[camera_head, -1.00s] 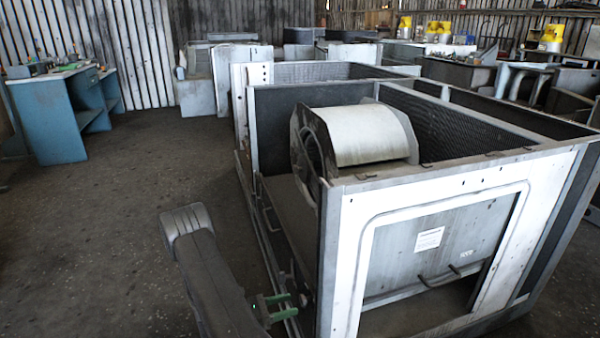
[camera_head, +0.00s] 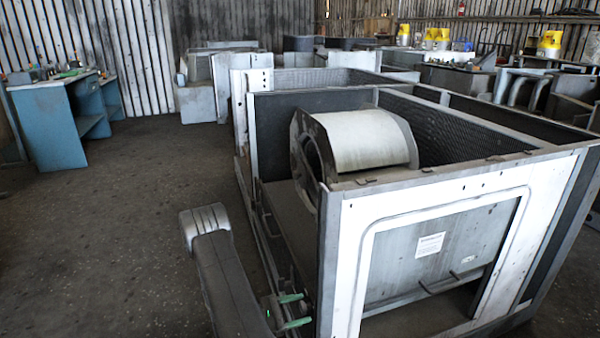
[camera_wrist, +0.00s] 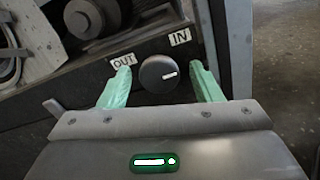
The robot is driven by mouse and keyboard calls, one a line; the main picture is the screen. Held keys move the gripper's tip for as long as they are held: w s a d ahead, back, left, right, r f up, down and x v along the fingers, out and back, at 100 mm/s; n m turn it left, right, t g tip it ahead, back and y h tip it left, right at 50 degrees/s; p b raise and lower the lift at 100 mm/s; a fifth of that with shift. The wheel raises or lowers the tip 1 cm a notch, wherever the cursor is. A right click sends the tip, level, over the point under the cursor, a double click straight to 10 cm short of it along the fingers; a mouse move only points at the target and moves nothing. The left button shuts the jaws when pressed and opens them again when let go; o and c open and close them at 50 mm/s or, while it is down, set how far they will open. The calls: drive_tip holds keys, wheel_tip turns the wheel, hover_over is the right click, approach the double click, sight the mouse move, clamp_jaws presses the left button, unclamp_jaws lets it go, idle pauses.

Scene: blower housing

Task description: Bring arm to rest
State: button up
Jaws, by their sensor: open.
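My gripper (camera_head: 302,310) shows at the bottom of the head view, with green fingers pointing right toward the lower left side of the blower housing (camera_head: 345,250). In the wrist view, its two green fingers (camera_wrist: 160,88) are spread apart. A round dark knob (camera_wrist: 158,74) with a white mark shows between them, on a dark panel with "OUT" and "IN" labels. The fingers look clear of the knob, with a gap on each side; how far in front of it they are I cannot tell. My arm stands left of the housing, in front of the drum-shaped blower (camera_head: 365,140).
A blue desk (camera_head: 50,125) with small items stands at the far left. More metal housings and benches (camera_head: 460,75) with yellow containers (camera_head: 550,42) fill the back right. The floor (camera_head: 100,230) left of the housing is clear.

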drive_tip(key=p+v, duration=0.1)
drive_tip(key=v, duration=1.1)
drive_tip(key=shift+a, duration=0.35)
drive_tip(key=shift+s+d, duration=0.15)
